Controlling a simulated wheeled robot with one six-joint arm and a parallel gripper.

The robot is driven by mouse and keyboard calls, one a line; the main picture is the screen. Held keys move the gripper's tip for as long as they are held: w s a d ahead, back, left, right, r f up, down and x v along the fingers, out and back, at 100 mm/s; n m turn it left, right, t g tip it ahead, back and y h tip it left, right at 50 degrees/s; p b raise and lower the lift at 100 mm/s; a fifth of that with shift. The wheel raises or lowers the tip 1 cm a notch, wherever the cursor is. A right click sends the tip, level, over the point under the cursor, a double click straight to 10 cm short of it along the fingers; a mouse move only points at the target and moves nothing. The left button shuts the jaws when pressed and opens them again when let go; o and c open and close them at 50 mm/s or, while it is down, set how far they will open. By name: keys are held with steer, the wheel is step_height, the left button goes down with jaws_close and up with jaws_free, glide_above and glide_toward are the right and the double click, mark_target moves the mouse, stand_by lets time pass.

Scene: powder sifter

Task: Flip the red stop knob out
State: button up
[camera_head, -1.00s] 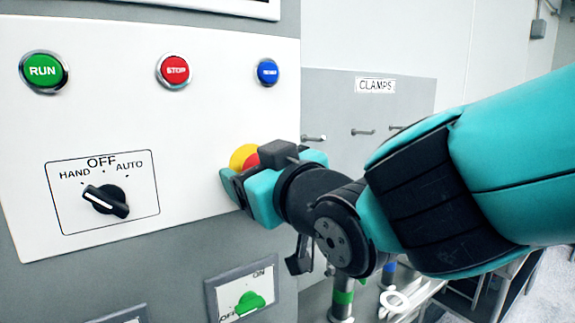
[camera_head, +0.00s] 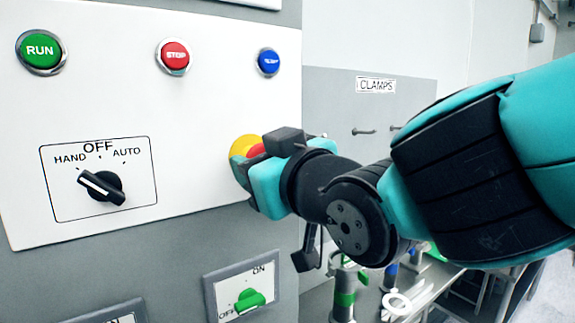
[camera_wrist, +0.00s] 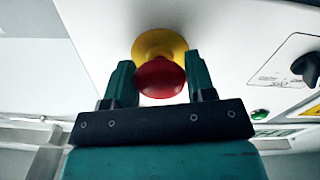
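The red stop knob (camera_wrist: 160,79) is a round mushroom head on a yellow base (camera_wrist: 160,44), which also shows in the head view (camera_head: 242,147). It sits at the right edge of the white panel. My gripper (camera_head: 257,160) is at the knob and hides much of it in the head view. In the wrist view my gripper (camera_wrist: 160,80) has one teal finger on each side of the red head. Both fingers look to be against its sides, with the head between them, close to the palm.
The panel (camera_head: 200,120) carries a green RUN button (camera_head: 41,50), a red STOP button (camera_head: 174,56), a blue button (camera_head: 268,62) and a black selector (camera_head: 102,187). A green switch (camera_head: 249,300) lies below my gripper. A CLAMPS panel (camera_head: 345,100) stands to the right.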

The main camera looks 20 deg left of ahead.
steer(key=o, duration=0.4)
steer(key=shift+s+d, duration=0.15)
steer(key=shift+c, duration=0.2)
steer(key=shift+o, duration=0.2)
steer(key=v, duration=1.7)
steer(key=shift+p, duration=0.4)
steer(key=shift+s+d+f, duration=0.1)
